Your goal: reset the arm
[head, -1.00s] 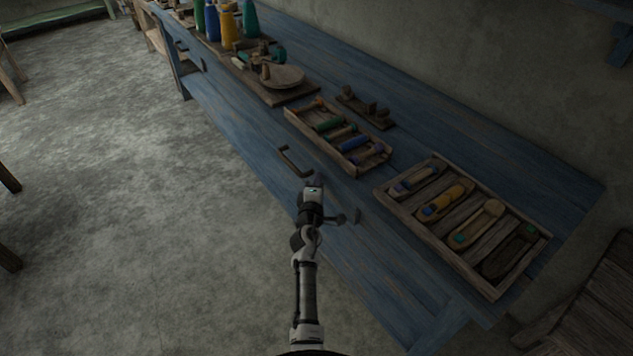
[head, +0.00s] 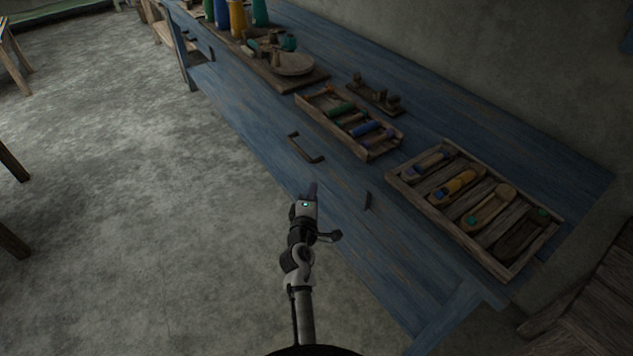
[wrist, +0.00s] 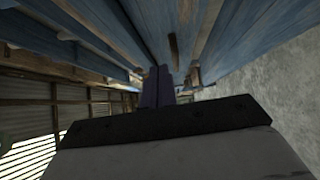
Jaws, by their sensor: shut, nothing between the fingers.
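My gripper (head: 312,190) is in the lower middle of the head view, in front of the blue workbench (head: 480,125). Its fingers are together with nothing between them, and they point toward the bench front. In the wrist view the dark purplish fingers (wrist: 157,88) lie side by side, with blue boards of the bench above and around them. From these frames I cannot tell the exact gap between the fingertips and the bench front.
A dark drawer handle (head: 306,148) sticks out of the bench front near the gripper. A wooden tray with several shuttles (head: 408,176) and a smaller bobbin tray (head: 370,152) stand on top. Thread cones (head: 238,20) stand at the far end. Grey floor (head: 150,200) lies open at left.

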